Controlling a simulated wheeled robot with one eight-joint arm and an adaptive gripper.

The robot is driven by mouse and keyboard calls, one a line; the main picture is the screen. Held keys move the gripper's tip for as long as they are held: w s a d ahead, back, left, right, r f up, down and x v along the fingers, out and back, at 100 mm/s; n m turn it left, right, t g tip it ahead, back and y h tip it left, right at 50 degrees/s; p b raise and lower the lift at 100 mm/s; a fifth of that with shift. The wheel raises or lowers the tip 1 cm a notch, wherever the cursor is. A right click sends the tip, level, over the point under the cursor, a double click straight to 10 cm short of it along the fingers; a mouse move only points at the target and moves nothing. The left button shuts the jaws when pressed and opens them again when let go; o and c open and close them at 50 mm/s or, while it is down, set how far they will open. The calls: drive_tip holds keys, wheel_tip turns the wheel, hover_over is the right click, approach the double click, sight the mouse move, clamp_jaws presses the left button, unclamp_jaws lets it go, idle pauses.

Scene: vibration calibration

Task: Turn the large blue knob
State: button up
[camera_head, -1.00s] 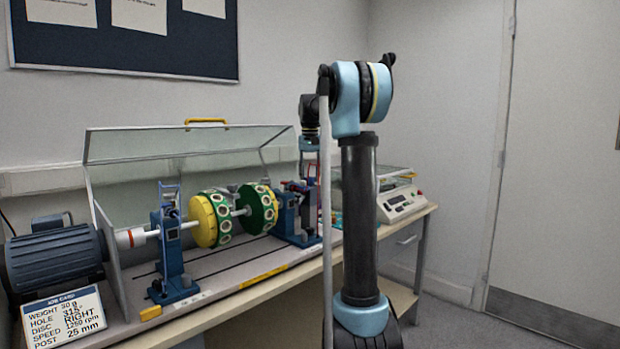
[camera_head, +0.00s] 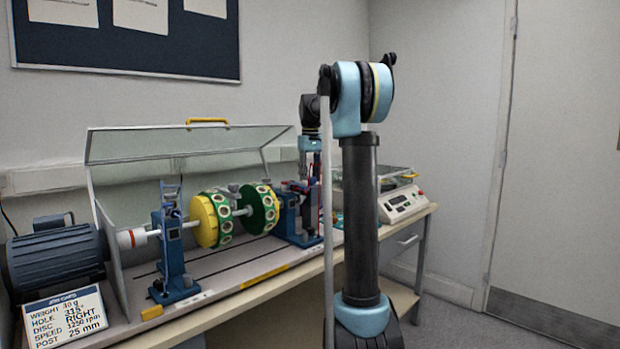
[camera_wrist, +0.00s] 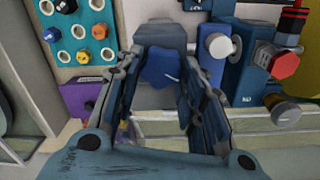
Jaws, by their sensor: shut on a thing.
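The large blue knob (camera_wrist: 160,68) is in the middle of the wrist view, on a dark blue-grey block. My gripper (camera_wrist: 163,80) is shut on it, with one finger on each side. In the head view my gripper (camera_head: 310,158) points down at the right end of the rotor rig, partly behind my own arm. The knob cannot be made out there.
The bench (camera_head: 215,314) carries a motor (camera_head: 54,262), green and yellow discs (camera_head: 222,218) on a shaft, blue stands (camera_head: 174,250) and a raised clear cover (camera_head: 182,144). A red knob (camera_wrist: 284,65) and a white-ended knob (camera_wrist: 219,46) lie close right of my gripper.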

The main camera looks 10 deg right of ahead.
drive_tip(key=o, duration=1)
drive_tip(key=shift+d, duration=0.1)
drive_tip(key=shift+o, duration=0.2)
wheel_tip(320, 180, up, 12)
drive_tip(key=shift+f, duration=0.15)
idle(0.5)
drive_tip(key=s+f+m, duration=0.1)
drive_tip(key=s+f, duration=0.4)
drive_tip(key=s, duration=0.3)
drive_tip(key=s+f+t, duration=0.1)
drive_tip(key=s+f, duration=0.4)
drive_tip(key=s, duration=0.3)
drive_tip(key=s+f+m, duration=0.1)
drive_tip(key=s+f, duration=0.4)
drive_tip(key=s, duration=0.4)
drive_tip(key=s+f+m, duration=0.1)
drive_tip(key=s+f, duration=0.9)
drive_tip(key=f, duration=0.3)
drive_tip(key=s+f+m+t, duration=0.1)
drive_tip(key=s+f, duration=0.8)
drive_tip(key=f, duration=0.4)
drive_tip(key=shift+s+d, duration=0.35)
